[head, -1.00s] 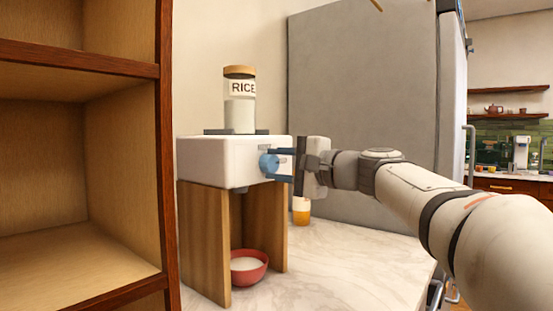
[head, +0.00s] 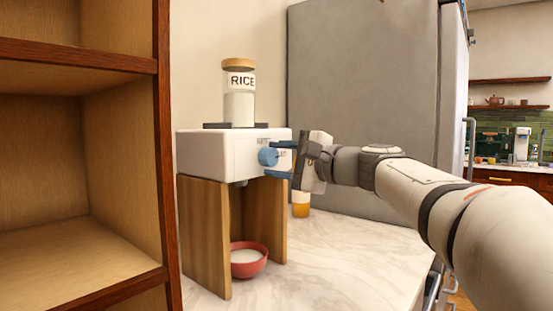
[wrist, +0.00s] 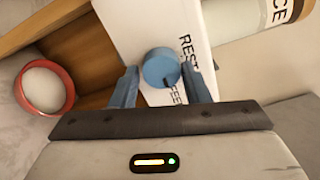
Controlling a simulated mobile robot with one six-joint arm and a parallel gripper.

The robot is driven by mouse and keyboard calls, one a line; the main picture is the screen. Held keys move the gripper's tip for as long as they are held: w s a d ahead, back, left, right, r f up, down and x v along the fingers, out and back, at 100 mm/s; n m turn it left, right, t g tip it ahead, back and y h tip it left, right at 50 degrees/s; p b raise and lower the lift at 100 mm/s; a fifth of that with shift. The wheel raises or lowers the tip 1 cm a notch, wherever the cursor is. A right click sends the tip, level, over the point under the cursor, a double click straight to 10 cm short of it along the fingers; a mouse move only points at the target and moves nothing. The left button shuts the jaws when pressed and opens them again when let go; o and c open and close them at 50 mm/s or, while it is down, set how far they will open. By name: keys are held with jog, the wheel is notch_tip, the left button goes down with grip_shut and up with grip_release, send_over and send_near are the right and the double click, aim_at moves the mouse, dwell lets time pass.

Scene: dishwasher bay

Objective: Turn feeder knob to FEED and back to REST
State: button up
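The feeder (head: 215,153) is a white box on wooden side panels. Its round blue knob (head: 268,157) is on the front face; in the wrist view the knob (wrist: 160,68) shows REST and FEED lettering beside it. My gripper (head: 277,158) faces the knob with its two blue fingers apart, one above and one below it in the head view. In the wrist view the fingers are on either side of the knob, with narrow gaps showing.
A jar labelled RICE (head: 239,105) stands on the feeder. A red bowl (head: 262,266) with white contents sits beneath it on the marble counter (head: 330,265). An amber-filled container (head: 301,206) stands behind. A wooden shelf (head: 160,200) is close at left; a grey fridge (head: 370,100) is behind my arm.

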jog(key=o, duration=0.3)
jog(key=shift+r, duration=0.1)
jog(key=v, duration=0.7)
jog(key=shift+s+d+p, duration=0.3)
